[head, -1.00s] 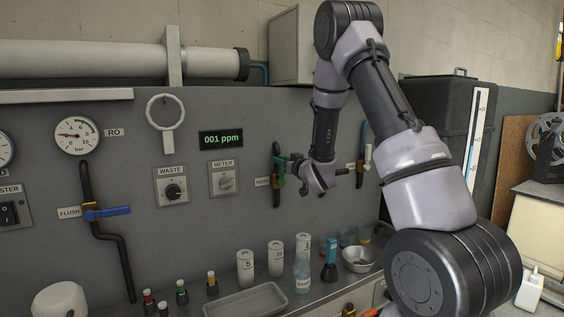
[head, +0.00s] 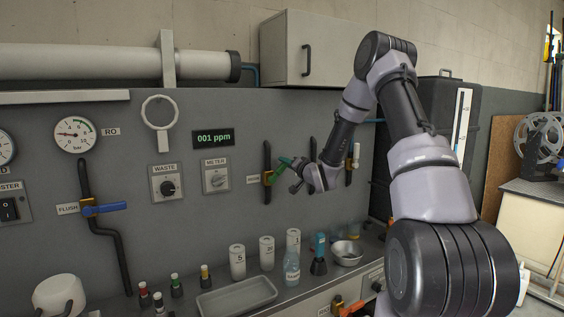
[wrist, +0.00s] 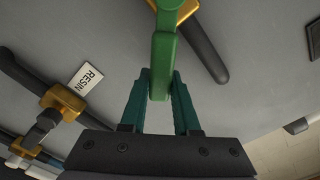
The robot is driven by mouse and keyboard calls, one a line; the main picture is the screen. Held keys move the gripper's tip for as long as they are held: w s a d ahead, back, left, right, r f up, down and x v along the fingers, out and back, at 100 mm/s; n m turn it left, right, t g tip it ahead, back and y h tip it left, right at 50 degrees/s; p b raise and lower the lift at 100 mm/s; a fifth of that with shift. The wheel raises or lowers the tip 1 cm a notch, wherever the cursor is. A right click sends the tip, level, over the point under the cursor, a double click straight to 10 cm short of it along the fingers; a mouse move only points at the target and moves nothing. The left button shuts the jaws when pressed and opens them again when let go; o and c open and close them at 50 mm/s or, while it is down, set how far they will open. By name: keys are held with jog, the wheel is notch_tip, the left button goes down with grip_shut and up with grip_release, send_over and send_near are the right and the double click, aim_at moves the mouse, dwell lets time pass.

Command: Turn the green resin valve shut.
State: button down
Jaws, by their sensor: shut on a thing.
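The green valve handle (head: 279,172) sits on a brass body on a black vertical pipe (head: 267,158), on the grey panel. The handle leans up and to the right from its pivot. My gripper (wrist: 160,85) has teal fingers, one on each side of the green handle (wrist: 163,50), shut on it near its free end. In the head view my gripper (head: 291,168) reaches in from the right.
A white-handled valve (head: 355,157) stands right of my wrist. Bottles and a tray (head: 236,297) stand on the counter below. A cabinet (head: 330,50) hangs above.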

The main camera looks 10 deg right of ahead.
jog(key=shift+w+d+f+m, duration=0.15)
jog(key=shift+d+f+m, duration=0.5)
jog(key=shift+m, duration=0.35)
jog(key=shift+w+d+f+m, duration=0.1)
jog(key=shift+d+f+m, duration=0.1)
jog(key=shift+f+m, duration=0.8)
jog(key=shift+w+d+f+m, duration=0.15)
jog(key=shift+f+m, duration=0.5)
jog(key=shift+m, duration=0.7)
jog(key=shift+s+d+f+m, duration=0.1)
jog(key=shift+d+f+m, duration=0.1)
jog(key=shift+f+m, duration=0.8)
jog(key=shift+r, duration=0.1)
jog(key=c, duration=0.6)
grip_release()
jog(key=shift+c, duration=0.2)
jog(key=v, duration=1)
jog(key=shift+s, duration=0.35)
